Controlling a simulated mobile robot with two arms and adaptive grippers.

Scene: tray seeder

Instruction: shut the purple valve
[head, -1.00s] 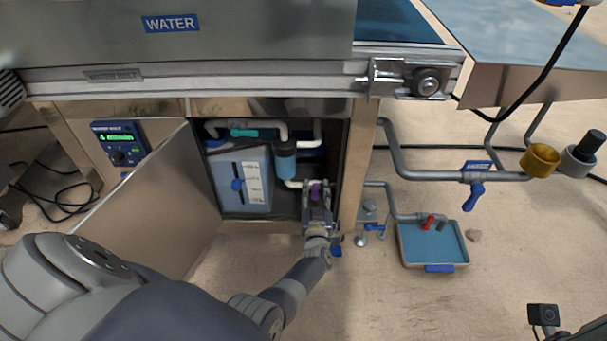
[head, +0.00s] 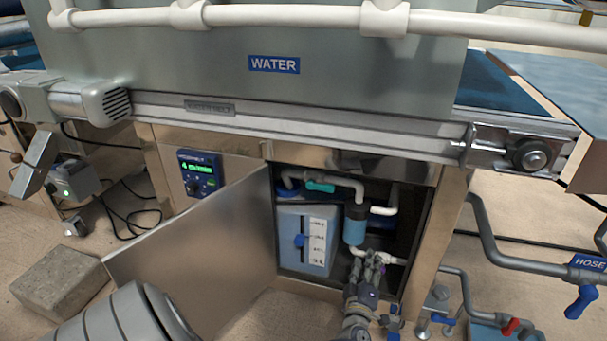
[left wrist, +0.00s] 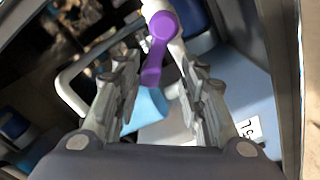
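The purple valve handle (left wrist: 158,48) shows in the left wrist view on a white pipe. It has a round hub at the top and a lever running down and slightly left. My left gripper (left wrist: 162,72) is open, with a finger on either side of the lever and gaps between; I cannot tell whether either touches it. In the head view my left gripper (head: 372,262) reaches into the open cabinet, at the white pipe below the blue filter (head: 355,224). There the gripper largely hides the purple handle. My right gripper is not in view.
The cabinet door (head: 195,240) stands open to the left. The right cabinet post (head: 432,235) is close to my arm. A blue hose valve (head: 582,300) is outside at right.

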